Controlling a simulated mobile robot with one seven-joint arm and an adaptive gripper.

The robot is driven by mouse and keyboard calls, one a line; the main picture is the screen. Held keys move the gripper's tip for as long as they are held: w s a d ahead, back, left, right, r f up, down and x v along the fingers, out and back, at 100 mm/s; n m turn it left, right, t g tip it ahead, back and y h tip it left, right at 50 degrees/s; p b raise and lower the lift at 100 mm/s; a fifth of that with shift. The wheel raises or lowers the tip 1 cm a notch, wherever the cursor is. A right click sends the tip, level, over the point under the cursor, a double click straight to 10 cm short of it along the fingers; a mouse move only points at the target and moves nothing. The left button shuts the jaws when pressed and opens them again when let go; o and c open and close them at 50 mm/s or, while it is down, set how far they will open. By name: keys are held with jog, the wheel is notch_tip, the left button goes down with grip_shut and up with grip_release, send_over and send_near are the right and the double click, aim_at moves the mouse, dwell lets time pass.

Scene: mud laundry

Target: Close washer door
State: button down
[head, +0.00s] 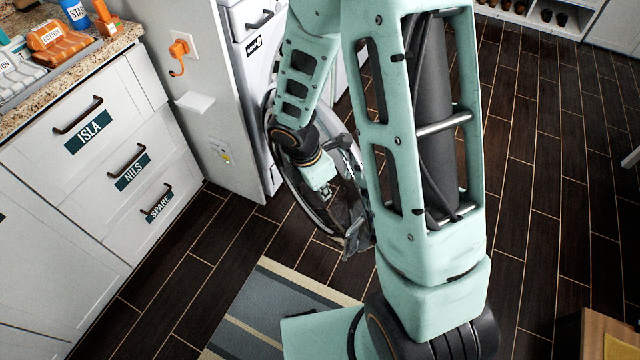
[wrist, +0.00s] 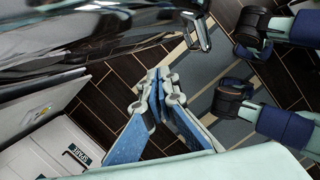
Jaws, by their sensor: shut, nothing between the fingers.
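The white washer (head: 254,22) stands at the upper middle of the head view, partly behind my arm. Its round glass door (head: 343,208) is open, swung out from the front over the floor. A metal handle or latch (head: 357,238) shows at the door's lower end. In the wrist view the glass door (wrist: 90,45) fills the upper left, with the metal handle (wrist: 197,31) at its right end. My gripper (wrist: 158,78) is shut and empty, below the door and handle in that picture, apart from the handle. In the head view its fingers are hard to make out near the door.
A white drawer cabinet (head: 108,172) with a granite counter (head: 125,35) stands at left. An orange hook (head: 179,50) is on the side panel. A striped rug (head: 262,308) lies below the door. Dark plank floor is open at right. A wooden box (head: 608,335) is at the lower right corner.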

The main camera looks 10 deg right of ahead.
aim_at(338, 187)
jog(key=shift+w+d+f, duration=0.35)
jog(key=shift+d, duration=0.35)
jog(key=shift+w+d+f, duration=0.3)
jog(key=shift+d+f, duration=0.1)
jog(key=shift+d, duration=0.25)
jog(key=shift+w+d+f, duration=0.35)
jog(key=shift+d, duration=0.35)
